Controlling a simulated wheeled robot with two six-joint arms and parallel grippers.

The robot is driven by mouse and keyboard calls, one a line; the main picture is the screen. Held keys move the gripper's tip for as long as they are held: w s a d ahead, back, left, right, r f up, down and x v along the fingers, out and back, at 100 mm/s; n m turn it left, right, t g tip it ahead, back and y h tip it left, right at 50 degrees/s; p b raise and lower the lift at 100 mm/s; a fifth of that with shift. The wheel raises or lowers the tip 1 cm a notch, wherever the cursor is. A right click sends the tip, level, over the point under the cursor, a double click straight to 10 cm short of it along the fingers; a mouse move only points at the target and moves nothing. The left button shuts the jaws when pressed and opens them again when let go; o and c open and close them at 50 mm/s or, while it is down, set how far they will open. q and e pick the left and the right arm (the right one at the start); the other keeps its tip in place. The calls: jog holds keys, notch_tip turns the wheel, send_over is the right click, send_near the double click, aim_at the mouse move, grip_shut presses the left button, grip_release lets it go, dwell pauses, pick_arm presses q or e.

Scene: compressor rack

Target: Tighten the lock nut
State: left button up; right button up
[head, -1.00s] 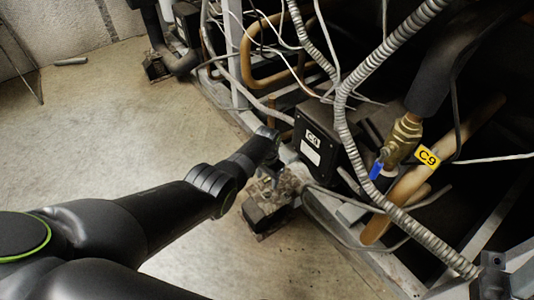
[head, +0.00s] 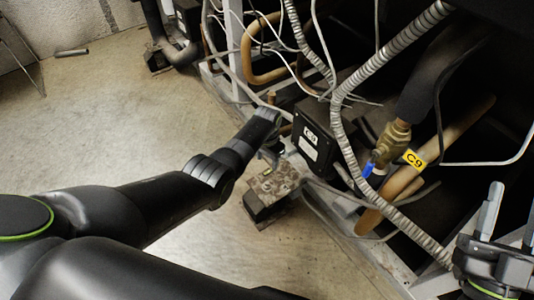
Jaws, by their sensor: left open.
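A rusty, dirty mount block (head: 272,190) stands on the floor at the foot of the rack frame. The lock nut itself is too small and dark to make out for certain. My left arm comes in from the left, and my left gripper (head: 272,158) points down just above the far side of the block. Its jaws are open, but its fingertips are small and partly hidden by the arm. I cannot tell whether they touch anything. My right gripper (head: 508,222) is at the lower right edge, with its two grey fingers apart and nothing visible between them.
A black box (head: 318,138) labelled C4 sits right of the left gripper. A ribbed conduit (head: 343,135), thin cables and copper pipes crowd the rack. A brass valve (head: 392,145) with a blue handle and yellow C9 tag (head: 413,160) is further right. The left floor is mostly clear.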

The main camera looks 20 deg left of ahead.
pick_arm(q)
jog(key=shift+r+p, duration=0.55)
jog(key=shift+r, duration=0.4)
pick_arm(e)
notch_tip(320, 180, down, 8)
jog(key=w+d+m+g+h, duration=0.1)
jog(key=w+m+g, duration=0.1)
jog(key=g, duration=0.3)
jog(key=shift+w+d+r, duration=0.15)
jog(key=shift+w+d, duration=0.05)
jog(key=shift+w, duration=0.05)
